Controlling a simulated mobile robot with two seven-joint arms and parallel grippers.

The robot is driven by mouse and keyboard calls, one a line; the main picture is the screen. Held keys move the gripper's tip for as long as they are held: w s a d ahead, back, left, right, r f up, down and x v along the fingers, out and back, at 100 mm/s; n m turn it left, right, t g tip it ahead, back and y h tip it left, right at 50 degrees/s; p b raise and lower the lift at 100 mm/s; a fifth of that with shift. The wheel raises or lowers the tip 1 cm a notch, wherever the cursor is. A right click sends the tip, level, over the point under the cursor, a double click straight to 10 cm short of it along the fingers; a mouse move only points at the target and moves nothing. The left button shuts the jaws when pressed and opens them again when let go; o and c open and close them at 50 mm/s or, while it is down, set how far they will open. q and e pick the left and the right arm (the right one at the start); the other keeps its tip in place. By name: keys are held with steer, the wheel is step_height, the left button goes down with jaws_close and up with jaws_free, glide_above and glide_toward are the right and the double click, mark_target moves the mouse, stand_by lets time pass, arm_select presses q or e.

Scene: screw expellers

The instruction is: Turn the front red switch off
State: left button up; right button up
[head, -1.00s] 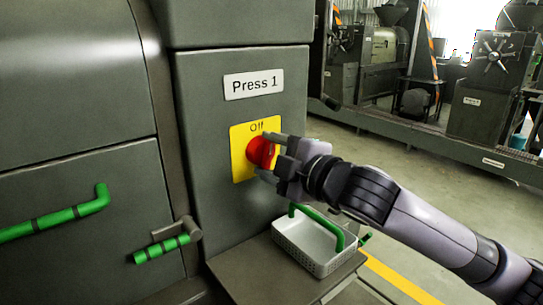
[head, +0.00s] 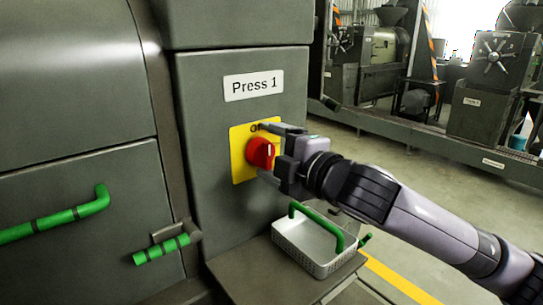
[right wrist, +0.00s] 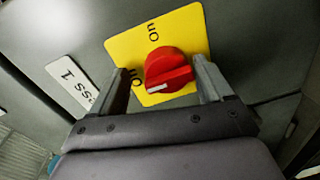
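The red switch (head: 260,153) is a round knob with a raised grip and a white mark, on a yellow plate (head: 239,171) below the "Press 1" label. It also shows in the right wrist view (right wrist: 168,69), with its white mark toward the lower left. My right gripper (head: 269,152) is open, with one finger above the knob and one below it in the head view. In the right wrist view my gripper (right wrist: 166,78) has a finger on each side of the knob, with gaps visible. The upper finger partly covers the plate's top lettering. My left gripper is not in view.
A white perforated basket (head: 312,249) with a green handle stands on a ledge below the switch. Green handles (head: 55,218) stick out from the grey machine at the left. Other machines (head: 490,85) stand behind at the right, across open floor.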

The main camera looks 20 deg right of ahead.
steer(key=shift+f, duration=0.25)
steer(key=shift+s, duration=0.1)
steer(key=shift+s+d, duration=0.1)
steer(key=shift+s, duration=0.15)
steer(key=b+v, duration=0.1)
steer(key=v, duration=0.5)
steer(key=shift+s, duration=0.2)
steer(key=shift+r, duration=0.1)
